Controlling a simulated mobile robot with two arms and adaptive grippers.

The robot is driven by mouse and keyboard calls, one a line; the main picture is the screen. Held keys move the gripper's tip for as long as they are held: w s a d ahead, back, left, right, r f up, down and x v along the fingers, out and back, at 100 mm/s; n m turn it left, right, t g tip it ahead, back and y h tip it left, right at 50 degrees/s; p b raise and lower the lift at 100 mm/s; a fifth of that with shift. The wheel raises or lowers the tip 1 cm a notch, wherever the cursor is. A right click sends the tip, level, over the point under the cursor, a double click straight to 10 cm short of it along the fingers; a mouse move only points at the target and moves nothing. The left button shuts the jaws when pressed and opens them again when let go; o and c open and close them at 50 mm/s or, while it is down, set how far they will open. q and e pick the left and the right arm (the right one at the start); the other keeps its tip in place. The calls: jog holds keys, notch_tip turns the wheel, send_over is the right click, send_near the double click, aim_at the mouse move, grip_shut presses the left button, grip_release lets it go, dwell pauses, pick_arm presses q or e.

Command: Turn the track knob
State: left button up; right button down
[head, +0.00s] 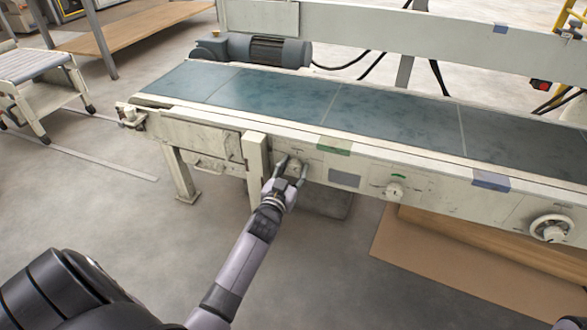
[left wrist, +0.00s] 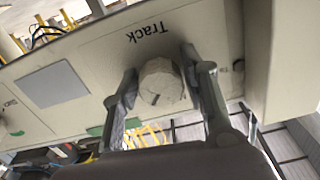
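The track knob (left wrist: 161,84) is a round, off-white knob with a dark mark on its face, under the word "Track" in the left wrist view. It also shows on the conveyor's front rail in the head view (head: 295,167), partly hidden by my fingers. My left gripper (head: 292,171) has one finger on each side of the knob.
The conveyor (head: 380,115) carries a dark green belt. Another knob (head: 394,191) and a handwheel (head: 551,229) are farther right on the rail. A motor (head: 265,50) sits behind the belt. Brown board (head: 430,255) lies below.

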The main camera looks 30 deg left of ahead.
pick_arm(q)
jog(key=shift+o, duration=1.2)
jog(key=v, duration=1.2)
